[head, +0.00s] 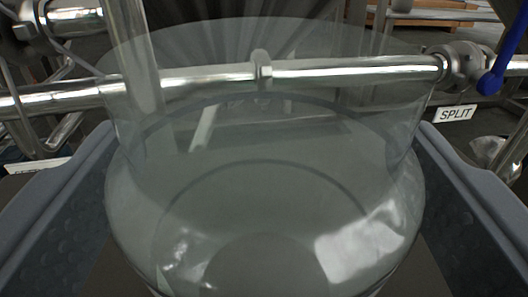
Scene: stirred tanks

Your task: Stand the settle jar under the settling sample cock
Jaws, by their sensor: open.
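A large clear glass jar (265,190), which looks like the settle jar, fills the middle of the head view, upright with a wide mouth and rounded shoulder. It looks empty. My gripper (266,130) is open, with one blue-grey jaw (50,205) left of the jar and the other (480,205) right of it. Both jaws look apart from the glass. The jar's base is below the frame. A cock with a blue lever (490,80) is at the upper right, by a "SPLIT" label (456,114). I cannot pick out the settling sample cock for certain.
A shiny horizontal pipe (350,67) with a fitting (262,70) crosses behind the jar and shows through the glass. More pipework (75,20) stands at the upper left, above a partly hidden white label (36,166). A rounded metal part (490,150) is at the right.

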